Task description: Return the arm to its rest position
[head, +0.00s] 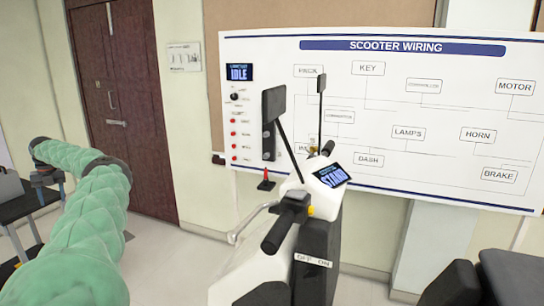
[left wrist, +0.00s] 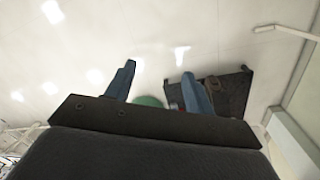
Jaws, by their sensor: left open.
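My left arm (head: 85,240), in a green padded sleeve, comes in from the lower left of the head view and bends back toward the left edge. My left gripper (head: 46,182) shows small and dark at its end, in front of the dark bench at the left. In the left wrist view its two blue fingers (left wrist: 158,80) stand apart with nothing held between them. My right arm and gripper are not in view.
A scooter rig (head: 325,235) with handlebar, mirrors and a lit display stands at centre. Behind it hangs a scooter wiring board (head: 400,180). A dark bench (head: 22,207) bears a grey case (head: 8,187) at left. A brown door (head: 125,110) is behind.

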